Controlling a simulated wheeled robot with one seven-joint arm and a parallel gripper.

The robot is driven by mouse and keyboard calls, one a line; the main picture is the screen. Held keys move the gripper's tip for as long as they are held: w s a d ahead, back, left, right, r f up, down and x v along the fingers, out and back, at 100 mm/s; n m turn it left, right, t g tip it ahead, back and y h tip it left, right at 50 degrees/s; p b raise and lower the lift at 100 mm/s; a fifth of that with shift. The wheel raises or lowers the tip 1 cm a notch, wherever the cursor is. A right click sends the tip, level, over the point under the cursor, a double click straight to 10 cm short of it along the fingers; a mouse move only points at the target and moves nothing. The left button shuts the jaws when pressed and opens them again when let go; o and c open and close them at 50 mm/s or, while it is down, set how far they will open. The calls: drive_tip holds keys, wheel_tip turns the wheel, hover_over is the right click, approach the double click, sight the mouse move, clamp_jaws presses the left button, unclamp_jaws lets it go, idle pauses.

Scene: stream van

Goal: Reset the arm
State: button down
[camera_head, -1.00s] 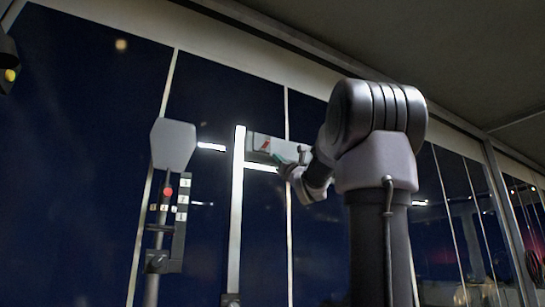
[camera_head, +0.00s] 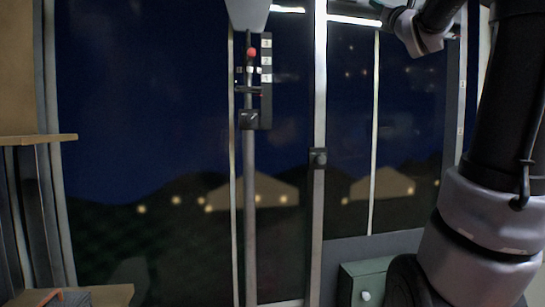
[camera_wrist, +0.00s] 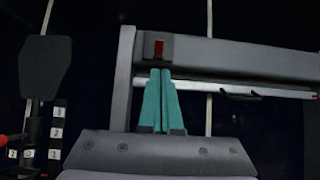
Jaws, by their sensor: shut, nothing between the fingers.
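My gripper (camera_wrist: 160,100) shows in the wrist view with its two teal fingers together and nothing between them. Past the fingertips is a grey horizontal bar (camera_wrist: 240,58) with a small red patch; I cannot tell whether the fingers touch it. In the head view my arm (camera_head: 480,200) rises at the right side. Its far end reaches the top edge of the picture, and the gripper's fingertips are not clearly visible there.
A post carries a red knob (camera_head: 251,52) and a numbered strip (camera_head: 266,70). A pale upright bar (camera_head: 319,120) stands right of it. A green box (camera_head: 366,280) sits low by my arm. Wooden shelves (camera_head: 38,139) are at the left. Dark windows lie behind.

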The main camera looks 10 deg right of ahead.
drive_tip(key=s+a+f+m+g+h, duration=0.15)
drive_tip(key=f+m+g, duration=0.25)
drive_tip(key=f+m, duration=0.45)
drive_tip(key=s+a+f+m+g+h, duration=0.1)
drive_tip(key=a+f+m+g, duration=0.2)
drive_tip(key=f+m, duration=0.6)
drive_tip(key=s+a+f+m+g+h, duration=0.15)
drive_tip(key=f+m+g, duration=0.25)
drive_tip(key=f+m, duration=0.5)
drive_tip(key=s+a+f+m+g+y, duration=0.2)
drive_tip(key=s+a+f+m+g, duration=0.2)
drive_tip(key=s+a+f+m, duration=0.2)
drive_tip(key=s+a+f+m+g+y, duration=0.3)
drive_tip(key=s+a+f+m, duration=0.3)
drive_tip(key=f, duration=0.5)
drive_tip(key=shift+s+a+m+g, duration=0.2)
drive_tip(key=shift+s+m+g, duration=0.3)
drive_tip(key=shift+s+m, duration=0.45)
